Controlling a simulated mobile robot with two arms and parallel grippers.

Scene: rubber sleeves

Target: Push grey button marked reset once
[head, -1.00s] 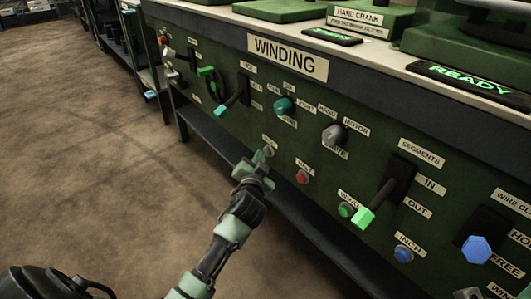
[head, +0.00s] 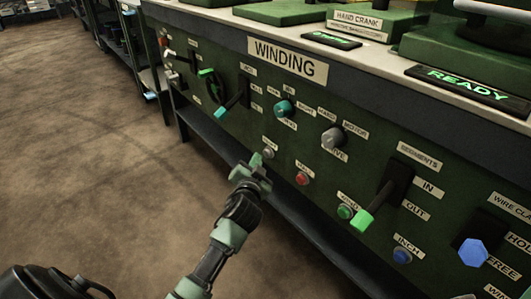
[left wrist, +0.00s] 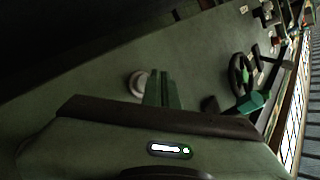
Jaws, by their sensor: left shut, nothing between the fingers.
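The grey button (head: 268,153) is a small round knob on the green panel front, under a small white label (head: 269,141) too blurred to read surely. My left gripper (head: 257,163) is shut and empty, just below and left of the button in the head view. In the left wrist view the fingers (left wrist: 164,92) are together, and the pale grey button (left wrist: 138,84) shows beside them, partly hidden. A small gap seems to lie between fingertips and button. My right gripper is not in view.
A red button (head: 302,179) is close on the right, then a green button (head: 345,211) and a green-handled lever (head: 365,218). A teal-handled lever (head: 228,108) and a teal knob (head: 284,107) are above. Open floor (head: 100,190) lies to the left.

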